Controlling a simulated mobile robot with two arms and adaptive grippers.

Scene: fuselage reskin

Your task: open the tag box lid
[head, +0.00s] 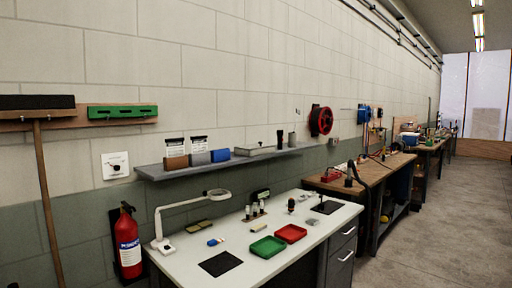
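I cannot tell for certain which object is the tag box. Small boxes stand on the grey wall shelf (225,161): a brown one (175,163), a grey one (200,158), a blue one (220,155) and a flat light-grey one (254,151). They are too small here to make out a lid. An open green tray (267,248) and an open red tray (291,233) lie on the white workbench (180,267). Neither of my grippers is in view.
A red fire extinguisher (128,243) stands left of the bench. A white magnifier lamp (190,205) rises from the bench's left end. A wooden workbench (370,173) stands further right along the wall. The concrete floor (440,220) on the right is clear.

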